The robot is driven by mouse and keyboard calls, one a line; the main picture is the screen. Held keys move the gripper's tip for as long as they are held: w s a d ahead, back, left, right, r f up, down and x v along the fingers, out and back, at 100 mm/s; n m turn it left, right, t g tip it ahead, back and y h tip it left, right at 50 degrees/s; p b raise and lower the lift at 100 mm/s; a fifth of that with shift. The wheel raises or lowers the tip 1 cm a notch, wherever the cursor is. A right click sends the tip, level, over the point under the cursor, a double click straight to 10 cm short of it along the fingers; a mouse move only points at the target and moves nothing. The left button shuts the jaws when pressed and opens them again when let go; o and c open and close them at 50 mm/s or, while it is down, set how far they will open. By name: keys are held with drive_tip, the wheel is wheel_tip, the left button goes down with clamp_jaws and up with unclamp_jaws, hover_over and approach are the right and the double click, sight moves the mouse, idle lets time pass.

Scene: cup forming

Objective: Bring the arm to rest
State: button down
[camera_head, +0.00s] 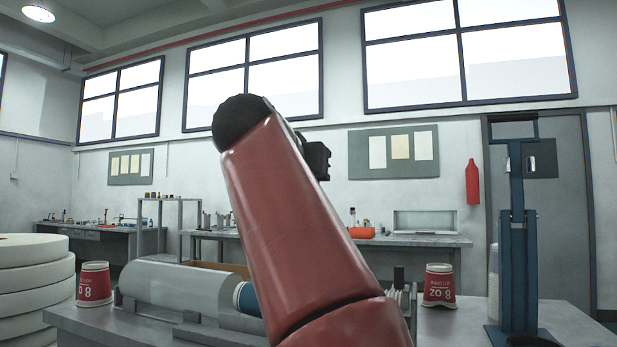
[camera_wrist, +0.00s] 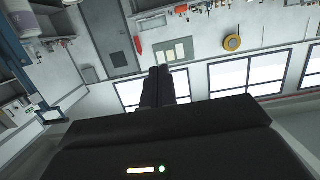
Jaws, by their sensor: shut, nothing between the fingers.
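My red arm rises through the middle of the head view, with its black wrist end at the top. My gripper (camera_wrist: 159,72) shows in the wrist view as two dark fingers close together, shut and empty. The wrist view is upside down, with windows and wall beyond the fingers, and the fingers touch nothing there. In the head view the fingers are hidden or too unclear to make out.
A workbench (camera_head: 440,322) spans the front. White rolls (camera_head: 35,280) are stacked at left. The air around my raised arm looks clear.

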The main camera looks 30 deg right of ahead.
drive_tip(key=shift+r, duration=0.2)
idle(0.5)
drive_tip(key=a+r+n+t, duration=0.35)
drive_tip(key=a+t, duration=0.25)
drive_tip(key=t, duration=0.4)
drive_tip(key=a+f+n+g+y, duration=0.1)
drive_tip(key=a+f+n+y, duration=0.5)
drive_tip(key=f, duration=0.5)
drive_tip(key=a+f+n+g+y, duration=0.1)
drive_tip(key=a+f+n+y, duration=0.3)
drive_tip(key=a+f+y, duration=0.5)
drive_tip(key=s+d+f+m+g+h, duration=0.1)
drive_tip(key=s+f+g, duration=0.3)
drive_tip(key=f, duration=0.7)
drive_tip(key=s+d+f+m+g+h, duration=0.1)
drive_tip(key=s+f+g, duration=0.3)
drive_tip(key=s+f, duration=0.4)
drive_tip(key=s+d+f+m+g, duration=0.1)
drive_tip(key=s+f+g, duration=0.3)
drive_tip(key=f, duration=1.1)
drive_tip(key=shift+s+d+h, duration=0.4)
drive_tip(key=shift+s+d, duration=0.2)
drive_tip(key=shift+s, duration=0.45)
